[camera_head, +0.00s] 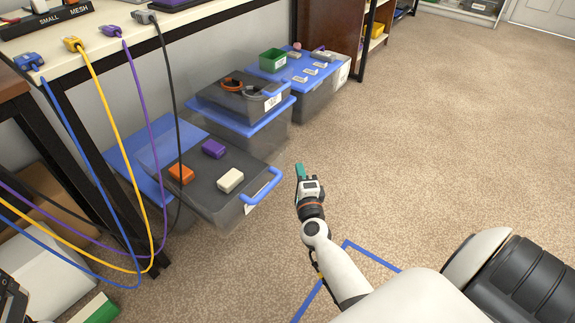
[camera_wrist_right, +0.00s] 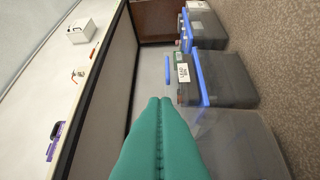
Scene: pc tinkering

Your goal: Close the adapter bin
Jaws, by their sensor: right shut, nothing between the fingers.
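The nearest bin (camera_head: 240,208) is a grey translucent box with a blue handle on the floor. Orange (camera_head: 181,174), purple (camera_head: 213,149) and white (camera_head: 230,180) blocks, looking like adapters, show at its top. A blue panel (camera_head: 133,146), apparently its lid, lies at its far left side; I cannot tell its exact tilt. My right gripper (camera_head: 300,171), with green fingers, is shut and empty, to the right of the bin's handle and apart from it. Its fingers (camera_wrist_right: 161,103) also show in the right wrist view, with a translucent bin (camera_wrist_right: 235,145) beside them.
A middle bin (camera_head: 251,128) holds orange and grey cables. A far blue-lidded bin (camera_head: 318,98) carries a green box (camera_head: 273,60). Blue, yellow, purple and black cables hang from the table (camera_head: 90,42) at left. The carpet (camera_head: 440,130) at right is clear.

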